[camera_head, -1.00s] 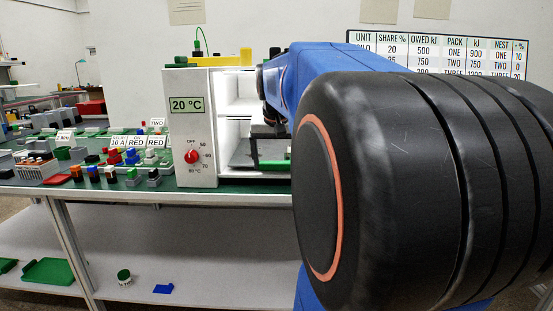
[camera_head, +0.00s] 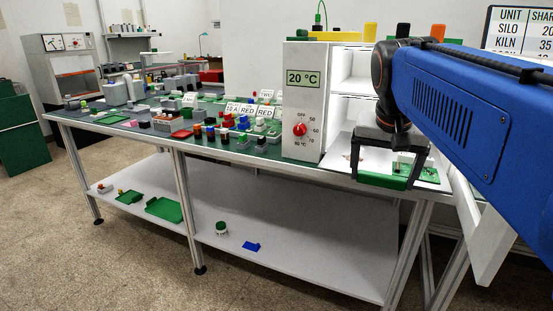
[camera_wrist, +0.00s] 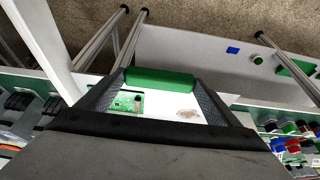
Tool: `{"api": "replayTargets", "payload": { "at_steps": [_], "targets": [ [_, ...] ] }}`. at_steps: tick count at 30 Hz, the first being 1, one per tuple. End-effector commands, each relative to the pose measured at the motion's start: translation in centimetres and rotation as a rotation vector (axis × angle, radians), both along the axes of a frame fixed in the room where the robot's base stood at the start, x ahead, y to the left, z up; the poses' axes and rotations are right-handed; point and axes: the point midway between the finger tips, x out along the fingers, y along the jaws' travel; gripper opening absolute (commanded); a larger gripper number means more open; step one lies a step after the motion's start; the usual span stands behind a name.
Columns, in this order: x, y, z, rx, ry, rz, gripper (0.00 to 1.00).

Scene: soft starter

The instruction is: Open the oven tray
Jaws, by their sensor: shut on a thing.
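The white oven (camera_head: 306,130) stands on the bench with a 20 °C display and a red dial (camera_head: 300,129). Its front is open. The white tray (camera_head: 428,174) sticks out from the oven over the bench's front edge, and its green handle (camera_head: 383,181) faces outward. My gripper (camera_head: 384,180) is shut on the handle, with a finger at each end. In the wrist view the handle (camera_wrist: 160,77) lies between my fingertips. On the tray are a green board (camera_wrist: 124,102) and a brownish patch (camera_wrist: 187,113). My arm hides part of the oven's interior.
A white panel (camera_head: 483,240), apparently the oven's open door, stands right of the tray. Several small parts and labels crowd the bench (camera_head: 345,178) left of the oven. The lower shelf (camera_head: 300,255) holds green trays, a round pot and a blue piece. Floor in front is clear.

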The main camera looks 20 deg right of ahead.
Motion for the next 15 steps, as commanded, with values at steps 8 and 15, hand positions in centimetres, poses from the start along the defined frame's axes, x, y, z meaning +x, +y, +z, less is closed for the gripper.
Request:
{"api": "replayTargets", "payload": {
  "at_steps": [8, 15],
  "targets": [
    [-0.13, 0.17, 0.09, 0.0, -0.001, 0.0, 0.46],
    [-0.11, 0.15, 0.08, 0.0, -0.001, 0.0, 1.0]
  ]
}}
